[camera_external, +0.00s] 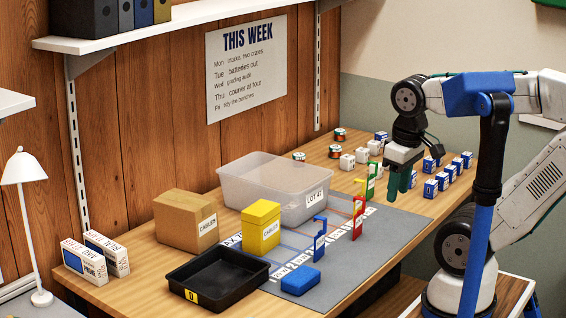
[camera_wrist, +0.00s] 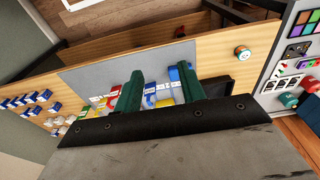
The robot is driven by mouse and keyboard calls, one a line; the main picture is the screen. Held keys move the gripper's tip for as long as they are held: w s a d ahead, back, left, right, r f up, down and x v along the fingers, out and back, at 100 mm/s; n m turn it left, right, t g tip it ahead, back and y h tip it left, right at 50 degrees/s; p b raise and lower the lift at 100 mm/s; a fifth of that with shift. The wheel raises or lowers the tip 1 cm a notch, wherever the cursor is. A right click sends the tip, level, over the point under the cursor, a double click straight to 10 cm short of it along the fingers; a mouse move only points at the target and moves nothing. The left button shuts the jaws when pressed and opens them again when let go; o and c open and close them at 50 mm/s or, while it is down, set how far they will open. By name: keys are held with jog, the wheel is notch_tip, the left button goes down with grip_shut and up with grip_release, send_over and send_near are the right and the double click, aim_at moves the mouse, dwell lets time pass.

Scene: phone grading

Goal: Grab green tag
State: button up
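The green tag (camera_external: 371,181) stands upright on the grey mat, at the far end of a row with a red tag (camera_external: 358,216) and a blue tag (camera_external: 319,240). My gripper (camera_external: 398,192), with dark green fingers pointing down, hangs above the table just right of the green tag and looks apart from it. In the wrist view my gripper (camera_wrist: 157,72) has its fingers spread wide with nothing held between them.
The clear LOT 47 bin (camera_external: 250,188), yellow box (camera_external: 261,223), cardboard box (camera_external: 180,222) and black tray (camera_external: 210,285) stand left of the tags. A blue block (camera_external: 301,281) lies on the mat (camera_external: 345,275). Several small white and blue boxes (camera_external: 430,188) stand behind my gripper.

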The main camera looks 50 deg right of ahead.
jog(key=w+d+f+m+g+y, duration=0.2)
jog(key=w+d+f+m+y, duration=0.3)
jog(key=w+d+m, duration=0.5)
jog(key=m+t+h, duration=0.1)
jog(key=m+t, duration=1.1)
jog(key=m, duration=0.9)
send_near(375, 163)
jog(key=a+f, duration=0.5)
jog(key=a, duration=0.1)
jog(key=w+d+r+m+t+h, duration=0.2)
jog(key=d+m+h, duration=0.1)
jog(key=d+m, duration=0.2)
jog(key=x, duration=0.5)
jog(key=a+x, duration=0.1)
jog(key=x, duration=0.1)
jog(key=shift+w+r, duration=0.2)
jog(key=shift+w, duration=0.15)
grip_shut()
